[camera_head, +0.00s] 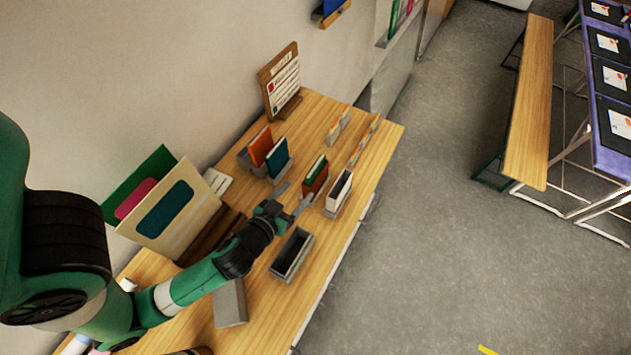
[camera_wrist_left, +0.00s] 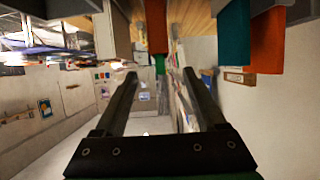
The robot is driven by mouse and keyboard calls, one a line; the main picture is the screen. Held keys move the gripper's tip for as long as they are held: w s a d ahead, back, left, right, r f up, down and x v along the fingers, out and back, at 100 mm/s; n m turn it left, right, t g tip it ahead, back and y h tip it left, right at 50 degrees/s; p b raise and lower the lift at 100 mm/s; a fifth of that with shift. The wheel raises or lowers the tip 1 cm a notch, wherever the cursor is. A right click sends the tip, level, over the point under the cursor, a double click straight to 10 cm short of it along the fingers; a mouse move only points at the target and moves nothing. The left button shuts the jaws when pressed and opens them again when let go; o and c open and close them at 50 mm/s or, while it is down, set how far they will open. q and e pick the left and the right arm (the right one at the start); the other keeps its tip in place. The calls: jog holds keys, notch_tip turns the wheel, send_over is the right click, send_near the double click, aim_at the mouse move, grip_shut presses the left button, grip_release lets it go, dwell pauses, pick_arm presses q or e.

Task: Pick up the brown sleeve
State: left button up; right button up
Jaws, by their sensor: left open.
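The brown sleeve (camera_head: 318,184) stands in a small grey holder on the wooden table, with a green edge showing above it. It also shows in the left wrist view (camera_wrist_left: 156,28) as a brown block beyond the fingers, with a small green patch below it. My left gripper (camera_head: 294,195) is open and empty. Its fingers point toward the brown sleeve, just short of it in the head view. In the left wrist view both fingers (camera_wrist_left: 161,76) stand apart with nothing between them. My right gripper is not in view.
Orange (camera_head: 260,147) and teal (camera_head: 277,158) sleeves stand behind, near the wall. A white-topped holder (camera_head: 339,190) stands close to the right. An empty grey bin (camera_head: 305,240) sits in front. A sign board (camera_head: 282,82) and large folders (camera_head: 165,205) line the wall side.

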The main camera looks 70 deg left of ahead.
aim_at(316, 172)
pick_arm(q)
jog(key=x, duration=1.1)
jog(key=shift+w+a, duration=0.25)
grip_shut()
jog(key=shift+r, duration=0.1)
